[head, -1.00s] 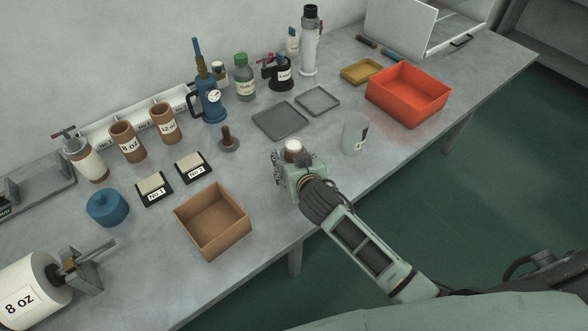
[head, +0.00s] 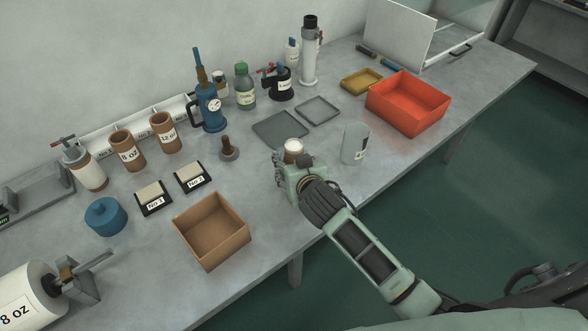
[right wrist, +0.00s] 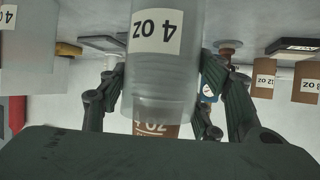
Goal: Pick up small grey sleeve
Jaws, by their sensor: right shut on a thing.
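The small grey sleeve (right wrist: 158,80) is translucent with a "4 oz" label, upside down in the right wrist view. My right gripper (head: 290,160) is shut on it, with dark fingers on both sides in the wrist view. A brown "4 oz" piece (right wrist: 155,129) shows at the sleeve's lower picture end. A brown-rimmed, pale top (head: 293,146) shows at the gripper in the head view. The fingers and hand hide most of the sleeve there; I cannot tell its height above the table. My left gripper is out of view.
A larger grey sleeve (head: 354,143) stands close to the right of the gripper. A cardboard box (head: 222,246) is left, an orange bin (head: 410,118) is right. The table's front edge is near.

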